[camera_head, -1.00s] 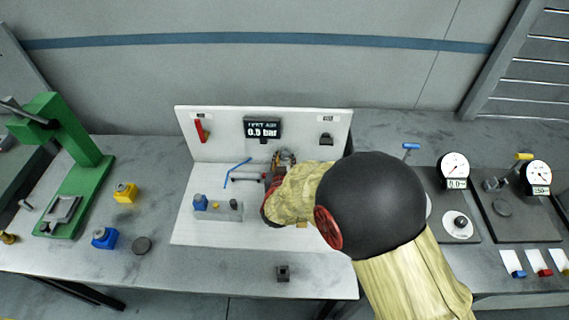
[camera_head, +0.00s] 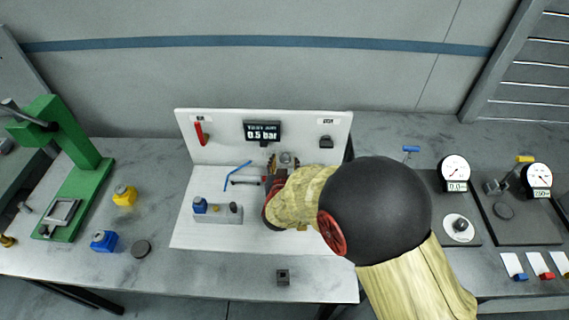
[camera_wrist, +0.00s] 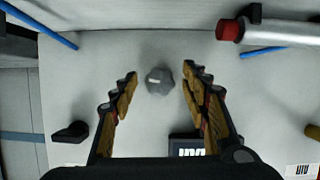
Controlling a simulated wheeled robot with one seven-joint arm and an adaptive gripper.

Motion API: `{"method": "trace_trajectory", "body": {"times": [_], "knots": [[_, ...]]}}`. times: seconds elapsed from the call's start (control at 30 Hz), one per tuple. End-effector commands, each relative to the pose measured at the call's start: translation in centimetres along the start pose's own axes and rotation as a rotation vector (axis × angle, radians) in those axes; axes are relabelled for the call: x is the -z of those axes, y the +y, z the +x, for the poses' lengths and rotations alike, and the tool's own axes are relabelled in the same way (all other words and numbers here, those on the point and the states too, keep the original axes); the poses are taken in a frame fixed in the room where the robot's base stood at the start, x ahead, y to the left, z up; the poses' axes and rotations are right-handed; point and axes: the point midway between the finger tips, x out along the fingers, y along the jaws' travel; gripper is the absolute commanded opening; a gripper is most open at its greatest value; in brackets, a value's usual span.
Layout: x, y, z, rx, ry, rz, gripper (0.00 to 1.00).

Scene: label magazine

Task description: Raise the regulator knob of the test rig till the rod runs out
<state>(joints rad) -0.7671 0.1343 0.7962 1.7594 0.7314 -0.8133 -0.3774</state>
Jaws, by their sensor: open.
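The test rig is a white bench panel (camera_head: 225,152) with a display (camera_head: 262,131) that reads 0.5 bar. A grey faceted knob (camera_wrist: 159,80) shows in the wrist view, between the tips of my gripper (camera_wrist: 160,75). My gripper is open, with a clear gap between each finger and the knob. In the head view my gripper (camera_head: 277,172) is by the panel's middle, with a grey round part (camera_head: 285,159) just behind it. A cylinder with a red end (camera_wrist: 255,32) lies at the upper right of the wrist view. My arm hides the rig's right side.
A red handle (camera_head: 199,132) and a dark bracket (camera_head: 326,142) are on the panel. A block with a blue piece (camera_head: 201,205) stands on the rig's base. A green press (camera_head: 75,175) stands at left; gauges (camera_head: 455,172) stand at right.

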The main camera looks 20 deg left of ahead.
Motion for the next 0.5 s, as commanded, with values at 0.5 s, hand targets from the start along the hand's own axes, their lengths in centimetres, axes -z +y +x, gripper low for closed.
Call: {"method": "trace_trajectory", "body": {"times": [0.5], "knots": [[0.1, -0.2, -8.0, 0.003, 0.002, 0.000, 0.46]]}}
